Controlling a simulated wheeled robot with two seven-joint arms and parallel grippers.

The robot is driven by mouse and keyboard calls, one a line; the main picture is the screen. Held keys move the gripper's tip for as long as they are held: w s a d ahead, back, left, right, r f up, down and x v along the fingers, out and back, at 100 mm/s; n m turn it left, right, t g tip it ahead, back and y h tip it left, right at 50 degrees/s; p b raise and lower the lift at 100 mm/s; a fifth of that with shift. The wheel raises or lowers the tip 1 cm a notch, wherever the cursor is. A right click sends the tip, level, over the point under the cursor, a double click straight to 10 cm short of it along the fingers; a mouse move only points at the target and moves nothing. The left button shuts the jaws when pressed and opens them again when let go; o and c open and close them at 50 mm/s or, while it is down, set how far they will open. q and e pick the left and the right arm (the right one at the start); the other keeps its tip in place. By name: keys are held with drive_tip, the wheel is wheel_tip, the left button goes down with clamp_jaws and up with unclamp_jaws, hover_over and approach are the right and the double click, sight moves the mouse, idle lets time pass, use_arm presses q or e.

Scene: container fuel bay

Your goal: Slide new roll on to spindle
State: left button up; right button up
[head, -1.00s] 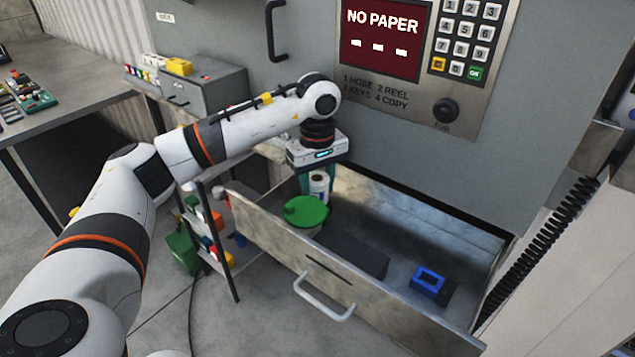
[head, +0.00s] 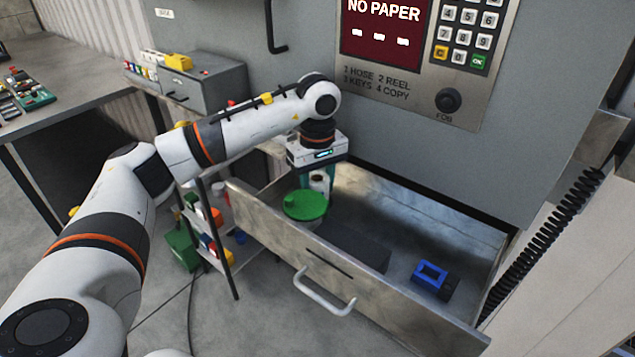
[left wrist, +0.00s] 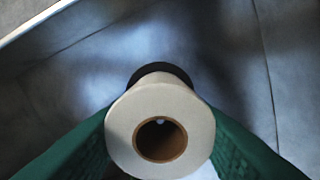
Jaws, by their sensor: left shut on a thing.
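My left gripper (head: 318,180) reaches down into the back left of the open drawer (head: 285,238). Its green fingers are shut on a white paper roll (head: 320,186), which stands upright between them. In the left wrist view the roll (left wrist: 122,135) shows end-on with a brown core, and the fingers (left wrist: 160,130) press both sides. A dark round disc (left wrist: 160,70) shows behind the roll's far end; I cannot tell whether they touch. A small pale spot shows inside the core. I cannot make out the spindle clearly. The panel screen (head: 383,25) reads NO PAPER. My right gripper is not in view.
A green round lid (head: 303,205) stands close in front of the roll. A dark box (head: 357,247) and a blue object (head: 431,273) are in the drawer. The cabinet front (head: 420,160) rises behind it. A shelf rack (head: 212,235) stands to the left.

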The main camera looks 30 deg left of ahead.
use_arm(q)
drive_tip(key=shift+f, duration=0.2)
drive_tip(key=o, duration=1.1)
wheel_tip(320, 180, up, 12)
drive_tip(key=shift+b, duration=0.3)
